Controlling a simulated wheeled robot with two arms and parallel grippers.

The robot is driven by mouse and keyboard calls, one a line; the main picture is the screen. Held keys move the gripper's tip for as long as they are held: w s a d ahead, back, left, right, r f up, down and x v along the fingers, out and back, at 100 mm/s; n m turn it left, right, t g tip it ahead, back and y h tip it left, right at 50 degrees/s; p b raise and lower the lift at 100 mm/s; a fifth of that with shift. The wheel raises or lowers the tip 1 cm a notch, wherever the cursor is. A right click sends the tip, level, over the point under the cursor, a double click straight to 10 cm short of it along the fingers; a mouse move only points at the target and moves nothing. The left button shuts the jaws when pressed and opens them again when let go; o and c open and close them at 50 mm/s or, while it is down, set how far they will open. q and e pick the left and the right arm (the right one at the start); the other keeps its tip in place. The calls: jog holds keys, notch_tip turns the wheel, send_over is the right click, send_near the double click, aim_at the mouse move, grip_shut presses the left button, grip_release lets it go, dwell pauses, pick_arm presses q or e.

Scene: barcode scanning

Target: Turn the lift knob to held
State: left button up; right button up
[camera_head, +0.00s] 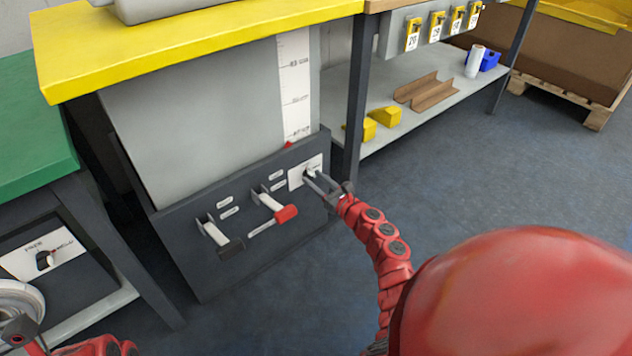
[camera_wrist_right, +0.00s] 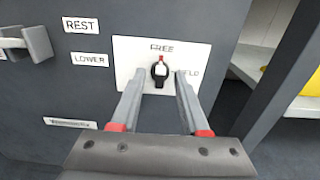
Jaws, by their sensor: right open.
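The lift knob is a small black knob (camera_wrist_right: 159,71) with a red mark, on a white plate (camera_wrist_right: 132,54) on the dark lift front. The plate reads FREE above the knob and a partly covered word, apparently HELD, at its right. The red mark points up at FREE. My right gripper (camera_wrist_right: 161,82) is open, its two fingers on either side of the knob, apparently without touching it. In the head view my right gripper (camera_head: 313,178) is at the plate and hides part of the knob. My left arm shows at the lower left; its jaws are not clear.
Two levers stand left of the plate, one with a dark grip (camera_head: 230,247), one with a red grip (camera_head: 286,214). A yellow-topped bench (camera_head: 200,40) overhangs the lift. A dark post (camera_head: 357,110) and shelf (camera_head: 440,110) stand to the right. Open floor lies in front.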

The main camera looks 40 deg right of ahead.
grip_shut()
